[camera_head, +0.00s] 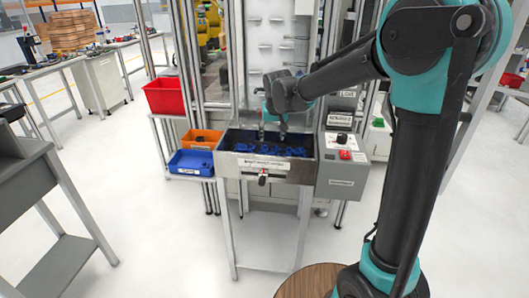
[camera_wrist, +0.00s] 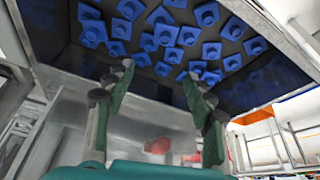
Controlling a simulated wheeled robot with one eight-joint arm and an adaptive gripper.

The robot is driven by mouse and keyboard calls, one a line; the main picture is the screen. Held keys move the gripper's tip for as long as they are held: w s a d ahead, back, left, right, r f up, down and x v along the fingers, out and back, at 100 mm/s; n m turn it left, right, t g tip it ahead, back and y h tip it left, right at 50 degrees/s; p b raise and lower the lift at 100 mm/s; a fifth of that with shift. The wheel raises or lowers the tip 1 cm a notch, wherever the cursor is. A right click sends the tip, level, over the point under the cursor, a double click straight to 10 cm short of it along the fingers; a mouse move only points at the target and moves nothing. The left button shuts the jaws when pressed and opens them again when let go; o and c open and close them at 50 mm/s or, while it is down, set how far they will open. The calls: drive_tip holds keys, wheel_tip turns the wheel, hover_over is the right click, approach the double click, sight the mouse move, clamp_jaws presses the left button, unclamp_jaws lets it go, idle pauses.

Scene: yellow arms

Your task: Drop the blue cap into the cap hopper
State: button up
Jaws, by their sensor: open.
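The cap hopper (camera_head: 297,174) is a metal bin with a dark inside, on a stand in the middle of the head view. Several blue caps (camera_head: 268,150) lie loose in it. They fill the upper part of the wrist view (camera_wrist: 165,35), each a square piece with a round raised centre. I cannot tell which one is the task's cap. My gripper (camera_head: 273,137) points down over the hopper. In the wrist view its fingers (camera_wrist: 160,72) are spread apart with nothing held between them. The fingertips' exact height above the caps is hard to tell.
A grey control box (camera_head: 342,176) with a red button adjoins the hopper's right side. Left of it are an orange bin (camera_head: 203,138), a blue bin (camera_head: 190,163) and a red bin (camera_head: 165,97). A machine frame stands behind. The floor at front left is partly clear.

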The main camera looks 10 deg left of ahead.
drive_tip(key=v, duration=1.2)
drive_tip(key=shift+s, duration=0.1)
